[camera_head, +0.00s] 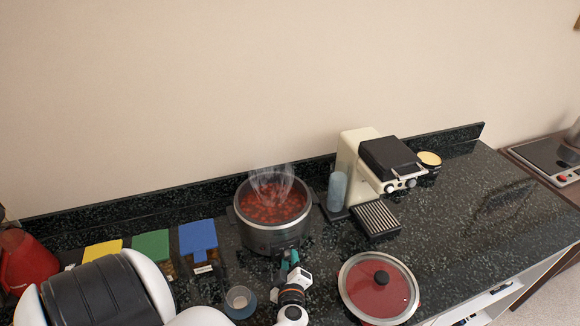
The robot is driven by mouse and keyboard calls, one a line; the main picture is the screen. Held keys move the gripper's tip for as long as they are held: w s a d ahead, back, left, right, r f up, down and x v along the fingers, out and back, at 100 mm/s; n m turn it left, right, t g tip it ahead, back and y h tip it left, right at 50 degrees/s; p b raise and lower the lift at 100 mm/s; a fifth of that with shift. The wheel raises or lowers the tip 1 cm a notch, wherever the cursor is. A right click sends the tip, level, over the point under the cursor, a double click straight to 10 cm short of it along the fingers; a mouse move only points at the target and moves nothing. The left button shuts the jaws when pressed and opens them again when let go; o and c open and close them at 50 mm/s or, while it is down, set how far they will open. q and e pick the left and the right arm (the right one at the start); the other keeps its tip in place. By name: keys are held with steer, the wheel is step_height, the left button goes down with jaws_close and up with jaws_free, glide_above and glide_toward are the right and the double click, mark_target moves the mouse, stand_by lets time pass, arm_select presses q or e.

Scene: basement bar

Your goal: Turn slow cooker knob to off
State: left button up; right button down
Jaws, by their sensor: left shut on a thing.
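The slow cooker (270,237) stands open on the dark counter against the back splash. It is a round silver pot full of red, chunky food, with steam rising from it. My left gripper (287,258) reaches up from below to the lower front of the cooker. Its fingers are shut at the place of the knob and hide it, so I cannot see the knob's setting. The red lid (379,287) with a black handle lies on the counter to the right. My right gripper is not in view.
A cream coffee machine (357,165) stands close to the cooker's right. Jars with blue (198,238), green (150,246) and yellow (102,251) lids stand to its left. A small cup (240,299) is beside my left wrist. The counter's right side is mostly clear.

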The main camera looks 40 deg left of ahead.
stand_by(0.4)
arm_select(q)
steer(key=o, duration=1)
steer(key=shift+c, duration=0.2)
